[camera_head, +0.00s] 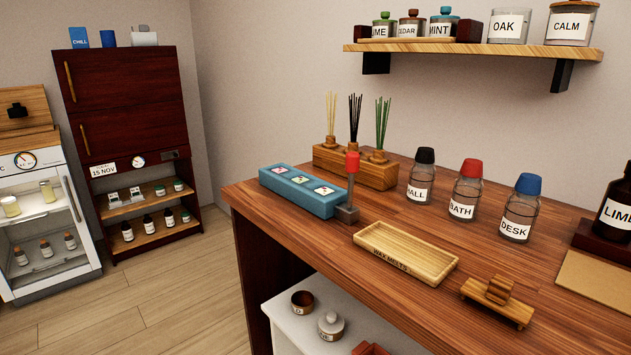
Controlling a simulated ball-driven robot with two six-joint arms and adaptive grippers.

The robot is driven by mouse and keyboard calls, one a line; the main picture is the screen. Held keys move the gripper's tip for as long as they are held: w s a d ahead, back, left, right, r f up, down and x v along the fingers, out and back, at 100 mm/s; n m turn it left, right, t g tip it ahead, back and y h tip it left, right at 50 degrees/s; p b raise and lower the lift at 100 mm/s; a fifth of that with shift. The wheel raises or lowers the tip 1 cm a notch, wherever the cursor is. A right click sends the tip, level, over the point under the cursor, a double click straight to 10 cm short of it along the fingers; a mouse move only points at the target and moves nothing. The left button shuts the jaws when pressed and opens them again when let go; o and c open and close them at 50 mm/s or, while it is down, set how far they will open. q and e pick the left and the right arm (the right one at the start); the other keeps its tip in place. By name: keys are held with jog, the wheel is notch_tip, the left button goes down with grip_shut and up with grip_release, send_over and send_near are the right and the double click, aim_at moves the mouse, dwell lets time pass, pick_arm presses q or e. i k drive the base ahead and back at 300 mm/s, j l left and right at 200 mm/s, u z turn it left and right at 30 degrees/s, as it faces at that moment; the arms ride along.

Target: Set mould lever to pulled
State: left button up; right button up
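The mould is a long blue block (289,197) with several square labelled faces on top, lying on the wooden counter. At its right end stands the mould lever, with a red grip (352,162) on a grey stem and a dark metal base (347,214). The lever looks upright. Neither of my grippers shows in the head view.
A wooden tray marked WAX MELTS (408,252) lies just right of the lever. A reed diffuser stand (378,175) is behind it. Bottles HALL (421,178), BATH (465,192) and DESK (520,212) stand further right. A small wooden stand (497,301) sits near the front edge.

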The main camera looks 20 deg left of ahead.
aim_at(352, 159)
jog(key=i+j+z, duration=0.1)
jog(key=j, duration=0.25)
jog(key=i+j+z, duration=0.1)
jog(key=j, duration=0.25)
jog(key=i+j+z, duration=0.1)
jog(key=i+j, duration=0.15)
jog(key=j, duration=0.15)
jog(key=i+j+z, duration=0.1)
jog(key=j, duration=0.3)
jog(key=i+j, duration=0.1)
jog(key=j, duration=0.25)
jog(key=z, duration=0.05)
